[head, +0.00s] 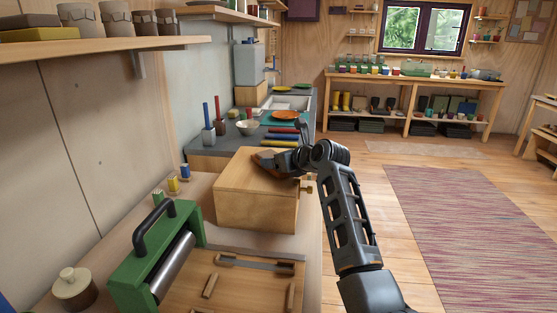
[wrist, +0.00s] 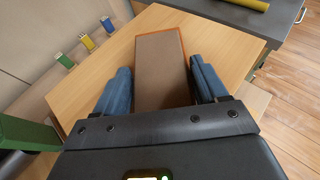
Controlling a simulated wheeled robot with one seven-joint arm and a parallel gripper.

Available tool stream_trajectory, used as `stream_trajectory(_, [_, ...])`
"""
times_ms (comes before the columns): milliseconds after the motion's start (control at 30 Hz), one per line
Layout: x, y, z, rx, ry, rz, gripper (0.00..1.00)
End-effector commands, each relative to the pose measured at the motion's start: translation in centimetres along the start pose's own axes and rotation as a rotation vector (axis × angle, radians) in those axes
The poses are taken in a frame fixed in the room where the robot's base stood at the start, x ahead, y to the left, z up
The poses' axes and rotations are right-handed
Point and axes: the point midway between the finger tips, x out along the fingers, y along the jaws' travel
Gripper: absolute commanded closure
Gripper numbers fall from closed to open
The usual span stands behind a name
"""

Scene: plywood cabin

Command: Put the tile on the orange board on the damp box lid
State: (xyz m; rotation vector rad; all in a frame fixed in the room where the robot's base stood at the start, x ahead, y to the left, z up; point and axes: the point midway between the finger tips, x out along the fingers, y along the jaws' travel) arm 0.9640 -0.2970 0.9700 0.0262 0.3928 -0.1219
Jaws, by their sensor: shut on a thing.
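The tile (wrist: 161,68) is a flat brown slab with a thin orange border along its far and right edges. My gripper (wrist: 163,90) is shut on it, with one blue-grey finger at each side. In the head view the tile (head: 266,168) is a small reddish-brown patch at my gripper (head: 279,163), over the damp box. The damp box is a pale wooden box with a side knob, and its flat lid (head: 238,170) lies under the tile. The lid also fills much of the wrist view (wrist: 100,70). I cannot tell whether the tile touches the lid.
A green roller press (head: 137,265) stands in front of the box, beside a lidded pot (head: 74,288). Behind lie coloured rolls (head: 281,137), a white bowl (head: 247,127) and an orange dish (head: 285,115). Open floor lies to the right.

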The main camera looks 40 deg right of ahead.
Motion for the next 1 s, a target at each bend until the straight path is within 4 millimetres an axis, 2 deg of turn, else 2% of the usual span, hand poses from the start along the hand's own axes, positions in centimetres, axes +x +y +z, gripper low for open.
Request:
stream_trajectory(200, [0.1, 0.0, -0.1, 0.0, -0.001, 0.0, 0.67])
stream_trajectory(233, [0.1, 0.0, -0.2, 0.0, 0.0, 0.0, 0.26])
stream_trajectory(467, [0.1, 0.0, -0.2, 0.0, 0.0, 0.0, 0.04])
stream_trajectory(767, [0.0, -0.1, 0.0, 0.0, -0.001, -0.001, 0.02])
stream_trajectory(867, [-0.8, -0.1, 0.1, 0.0, -0.002, -0.001, 0.02])
stream_trajectory(1000, [-2.9, -0.1, 0.1, 0.0, -0.002, -0.002, 0.02])
